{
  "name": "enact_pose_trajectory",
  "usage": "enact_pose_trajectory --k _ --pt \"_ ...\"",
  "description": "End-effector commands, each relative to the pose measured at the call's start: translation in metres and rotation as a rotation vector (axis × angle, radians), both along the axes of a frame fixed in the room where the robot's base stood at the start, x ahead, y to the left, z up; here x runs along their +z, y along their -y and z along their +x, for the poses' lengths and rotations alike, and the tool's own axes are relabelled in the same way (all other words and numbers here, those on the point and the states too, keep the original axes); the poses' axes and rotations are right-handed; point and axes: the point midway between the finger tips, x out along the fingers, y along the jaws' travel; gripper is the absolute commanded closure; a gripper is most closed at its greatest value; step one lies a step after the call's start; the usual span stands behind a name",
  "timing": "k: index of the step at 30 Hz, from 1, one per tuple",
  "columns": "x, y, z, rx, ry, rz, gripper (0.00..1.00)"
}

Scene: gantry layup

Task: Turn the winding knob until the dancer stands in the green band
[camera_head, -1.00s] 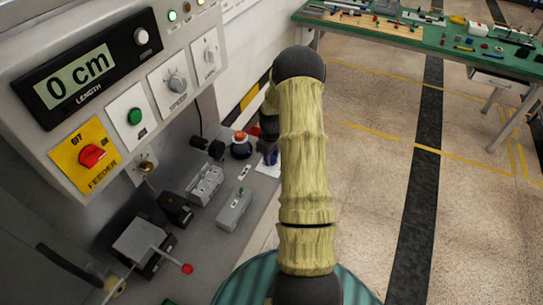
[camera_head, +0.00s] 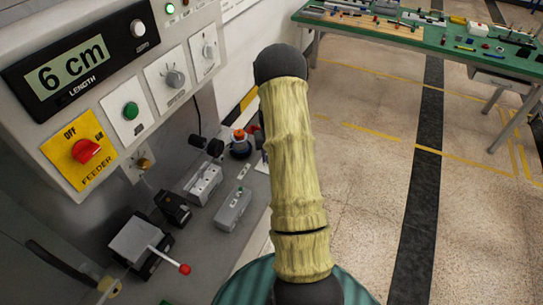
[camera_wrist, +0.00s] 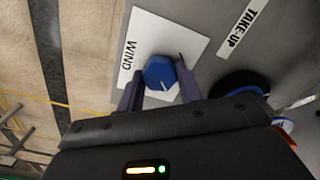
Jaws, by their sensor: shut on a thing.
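The winding knob (camera_wrist: 159,73) is blue with a white pointer line and sits on a white plate marked WIND (camera_wrist: 133,48) in the wrist view. My gripper (camera_wrist: 157,76) has its two dark fingers on either side of the knob, shut on it. In the head view my arm hides the gripper and the knob. The length display (camera_head: 60,75) on the panel reads 6 cm. I cannot make out the dancer or its green band in either view.
A TAKE-UP label (camera_wrist: 242,28) and a black round part (camera_wrist: 240,84) lie beside the knob. The panel holds a red FEEDER switch (camera_head: 86,151) and a green button (camera_head: 131,109). A red-tipped lever (camera_head: 184,268) stands below. A green workbench (camera_head: 400,33) is beyond open floor.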

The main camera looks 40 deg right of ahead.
Motion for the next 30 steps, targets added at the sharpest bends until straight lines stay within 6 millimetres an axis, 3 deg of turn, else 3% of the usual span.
enact_pose_trajectory --k 15,30 --pt "0.0009 -0.0001 0.0010 -0.454 0.003 -0.002 0.87" --pt "0.0011 0.0004 0.0010 -0.610 0.003 -0.001 0.87"
